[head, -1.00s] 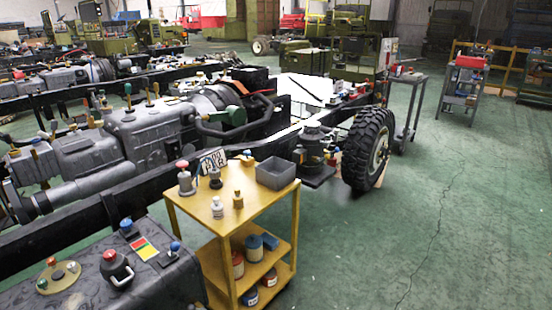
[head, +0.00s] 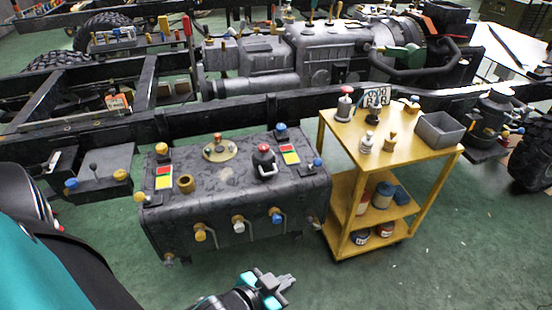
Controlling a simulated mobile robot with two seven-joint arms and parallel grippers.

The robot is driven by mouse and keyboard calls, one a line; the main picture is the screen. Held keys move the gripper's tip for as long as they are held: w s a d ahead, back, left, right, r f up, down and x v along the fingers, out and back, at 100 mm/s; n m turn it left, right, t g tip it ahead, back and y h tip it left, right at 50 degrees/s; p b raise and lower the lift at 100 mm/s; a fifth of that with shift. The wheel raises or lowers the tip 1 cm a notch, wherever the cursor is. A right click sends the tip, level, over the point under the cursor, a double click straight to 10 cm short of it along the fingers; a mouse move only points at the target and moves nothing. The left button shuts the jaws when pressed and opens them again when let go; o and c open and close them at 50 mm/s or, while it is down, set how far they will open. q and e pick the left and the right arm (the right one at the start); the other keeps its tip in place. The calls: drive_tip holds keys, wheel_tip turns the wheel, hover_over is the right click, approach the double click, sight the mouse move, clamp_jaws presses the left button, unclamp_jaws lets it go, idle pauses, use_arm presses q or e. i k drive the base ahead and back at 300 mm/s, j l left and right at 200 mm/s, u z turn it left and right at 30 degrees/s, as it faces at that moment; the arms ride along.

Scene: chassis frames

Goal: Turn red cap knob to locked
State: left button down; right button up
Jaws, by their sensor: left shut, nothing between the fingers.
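A dark grey tank (head: 225,190) carries several red-topped parts; I cannot tell for sure which one is the red cap knob. A small red-topped knob (head: 162,150) stands behind the left red-and-yellow label plate (head: 163,178). A round tan plate (head: 219,149) bears a small red knob. No lock marking is readable. My left gripper (head: 286,283) is at the bottom centre, shut and empty, in front of the tank and apart from it. My right gripper is not in view.
A yellow cart (head: 400,152) with bottles and a grey bin (head: 440,130) stands close to the tank's right. A black chassis rail (head: 240,107) runs behind it. Taps (head: 239,224) stick out of the tank's front. Green floor (head: 440,270) is clear at the front right.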

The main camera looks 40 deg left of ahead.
sight(263, 150)
drive_tip(key=u, duration=1.2)
drive_tip(key=i+j+u, duration=0.1)
drive_tip(key=u, duration=0.4)
drive_tip(key=i+u, duration=0.3)
drive_tip(key=u, duration=0.15)
